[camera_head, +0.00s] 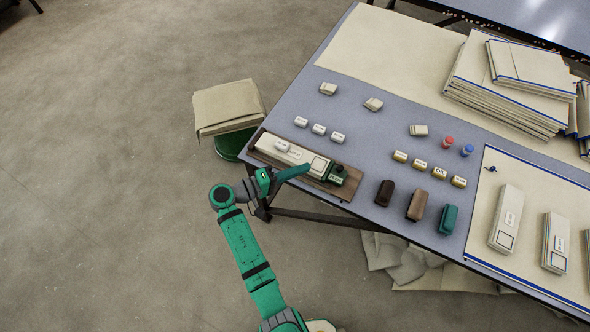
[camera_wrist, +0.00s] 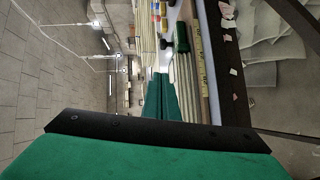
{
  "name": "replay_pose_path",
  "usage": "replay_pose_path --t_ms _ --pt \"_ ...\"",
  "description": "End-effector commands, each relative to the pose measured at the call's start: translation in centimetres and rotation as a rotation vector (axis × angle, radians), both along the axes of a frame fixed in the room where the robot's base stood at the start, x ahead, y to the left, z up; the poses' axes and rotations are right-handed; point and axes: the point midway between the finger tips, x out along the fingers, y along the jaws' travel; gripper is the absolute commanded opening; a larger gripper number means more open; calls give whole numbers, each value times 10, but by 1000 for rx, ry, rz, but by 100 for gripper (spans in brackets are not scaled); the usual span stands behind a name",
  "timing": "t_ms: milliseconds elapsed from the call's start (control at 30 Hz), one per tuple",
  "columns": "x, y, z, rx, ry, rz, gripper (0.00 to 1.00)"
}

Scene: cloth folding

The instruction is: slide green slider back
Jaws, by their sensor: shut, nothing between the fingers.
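The green slider (camera_head: 338,175) sits at the right end of a brown wooden board, beside a long white labelled block (camera_head: 290,153). The board (camera_head: 349,190) lies along the table's near left edge. My gripper (camera_head: 306,168) is shut and empty, its green fingers pointing right over the board toward the slider. In the head view the fingertips end a little short of the slider; I cannot tell whether they touch. In the wrist view the closed fingers (camera_wrist: 162,97) point ahead, and the slider (camera_wrist: 181,38) shows beyond them, slightly right. My fingers and arm hide part of the white block.
Small white blocks (camera_head: 319,129) and yellow-banded ones (camera_head: 420,165) stand on the grey table (camera_head: 350,110). Brown and teal blocks (camera_head: 449,219) stand right of the board. Folded cloth stacks (camera_head: 505,95) lie at the back right. A cloth-topped stool (camera_head: 228,105) is at left.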

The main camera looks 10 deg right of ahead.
Motion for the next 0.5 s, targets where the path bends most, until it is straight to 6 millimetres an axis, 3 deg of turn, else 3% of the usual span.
replay_pose_path --t_ms 267,500 --pt "17 -52 -7 1 0 -8 0" --pt "4 -79 -13 0 1 -5 0"
